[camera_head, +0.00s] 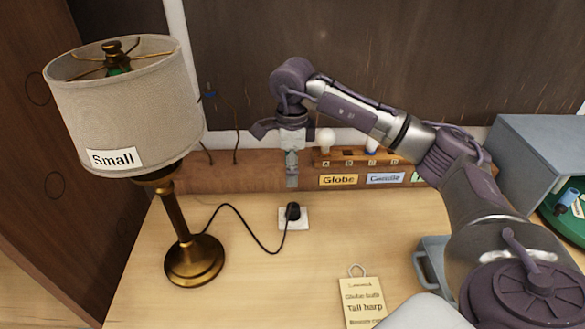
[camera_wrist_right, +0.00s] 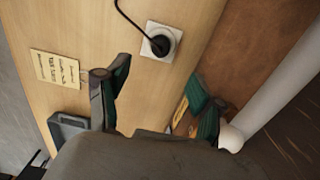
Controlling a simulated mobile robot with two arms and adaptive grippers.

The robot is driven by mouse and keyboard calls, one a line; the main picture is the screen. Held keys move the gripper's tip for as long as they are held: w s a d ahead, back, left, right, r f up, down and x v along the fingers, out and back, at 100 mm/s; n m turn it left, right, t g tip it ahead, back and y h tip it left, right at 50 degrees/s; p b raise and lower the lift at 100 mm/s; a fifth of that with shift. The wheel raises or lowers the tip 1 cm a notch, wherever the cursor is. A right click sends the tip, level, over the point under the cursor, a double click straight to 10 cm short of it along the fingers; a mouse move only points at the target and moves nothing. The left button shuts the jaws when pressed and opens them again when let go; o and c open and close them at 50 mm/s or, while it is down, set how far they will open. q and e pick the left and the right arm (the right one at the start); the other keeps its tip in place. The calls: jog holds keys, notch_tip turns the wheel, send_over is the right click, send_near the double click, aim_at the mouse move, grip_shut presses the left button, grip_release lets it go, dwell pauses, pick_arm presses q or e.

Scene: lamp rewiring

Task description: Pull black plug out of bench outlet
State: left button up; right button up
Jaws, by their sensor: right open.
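The black plug (camera_head: 293,211) sits in the white bench outlet (camera_head: 294,224), which lies on the light wooden bench top. A black cord (camera_head: 243,222) runs from the plug to the brass lamp (camera_head: 194,259) at the left. In the right wrist view the plug (camera_wrist_right: 161,44) and the outlet (camera_wrist_right: 150,53) show beyond the fingertips. My right gripper (camera_head: 291,180) is above and behind the plug, apart from it. Its two fingers (camera_wrist_right: 160,88) are spread, with nothing between them. My left gripper is not in view.
A rack with bulbs (camera_head: 350,157) and labels stands along the back, right of my right gripper. A paper tag (camera_head: 362,300) lies at the front. A grey bin (camera_head: 432,262) and a grey box (camera_head: 540,140) are at the right. Bench around the outlet is clear.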

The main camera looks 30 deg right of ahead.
jog(key=d, duration=0.1)
jog(key=p, duration=0.2)
send_over(293, 205)
jog(key=f, duration=0.7)
jog(key=shift+s+a, duration=0.1)
jog(key=shift+s, duration=0.15)
notch_tip(293, 205, down, 5)
jog(key=shift+w+f+p, duration=0.15)
jog(key=shift+f+p, duration=0.05)
jog(key=shift+p, duration=0.6)
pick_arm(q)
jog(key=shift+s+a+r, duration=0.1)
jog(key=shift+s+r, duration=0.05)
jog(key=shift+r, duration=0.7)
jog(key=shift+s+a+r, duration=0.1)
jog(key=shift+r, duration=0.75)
pick_arm(e)
jog(key=shift+f, duration=0.65)
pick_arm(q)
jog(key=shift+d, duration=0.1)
pick_arm(e)
jog(key=c, duration=1.2)
jog(key=shift+r, duration=0.1)
jog(key=shift+c, duration=0.2)
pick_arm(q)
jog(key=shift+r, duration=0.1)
pick_arm(e)
jog(key=shift+r, duration=0.15)
